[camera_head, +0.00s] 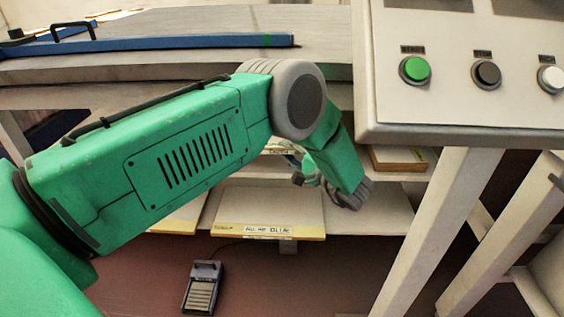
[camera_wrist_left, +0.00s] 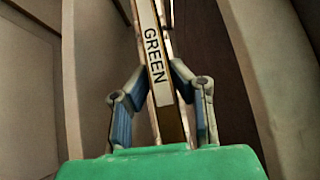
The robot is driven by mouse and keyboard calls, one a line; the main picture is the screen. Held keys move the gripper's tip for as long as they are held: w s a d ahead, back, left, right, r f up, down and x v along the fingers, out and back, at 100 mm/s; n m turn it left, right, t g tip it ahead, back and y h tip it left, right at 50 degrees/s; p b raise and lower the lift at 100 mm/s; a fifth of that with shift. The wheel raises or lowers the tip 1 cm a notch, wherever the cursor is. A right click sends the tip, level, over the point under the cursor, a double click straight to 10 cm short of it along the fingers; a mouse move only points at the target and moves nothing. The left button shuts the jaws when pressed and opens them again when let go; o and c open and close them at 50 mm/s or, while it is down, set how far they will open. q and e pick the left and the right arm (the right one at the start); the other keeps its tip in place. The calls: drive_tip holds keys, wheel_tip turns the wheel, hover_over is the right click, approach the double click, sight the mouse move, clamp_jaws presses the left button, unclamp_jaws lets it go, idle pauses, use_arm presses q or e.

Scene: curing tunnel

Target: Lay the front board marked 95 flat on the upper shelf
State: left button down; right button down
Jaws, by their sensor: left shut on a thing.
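My left gripper (camera_wrist_left: 158,78) is shut on the edge of a thin board (camera_wrist_left: 177,118). The board's pale label reads GREEN; no 95 is readable on the part in view. In the head view my left gripper (camera_head: 302,178) is small and partly hidden by my own green arm, at the upper shelf (camera_head: 345,169) under the bench. A label edge shows beside it there, too small to read. My right gripper is in neither view.
A board (camera_head: 268,212) with a yellow front edge and a label that seems to end in BLUE lies on the lower shelf (camera_head: 368,222). Another board (camera_head: 395,158) lies at the upper shelf's right. A button panel (camera_head: 470,60) overhangs at right. A grey device (camera_head: 203,287) is on the floor.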

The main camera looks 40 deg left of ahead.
use_arm(q)
wheel_tip(320, 180, down, 10)
drive_tip(key=b, duration=0.4)
drive_tip(key=c, duration=1.5)
unclamp_jaws()
drive_tip(key=shift+s+a, duration=0.1)
drive_tip(key=shift+a, duration=0.05)
drive_tip(key=shift+o, duration=0.2)
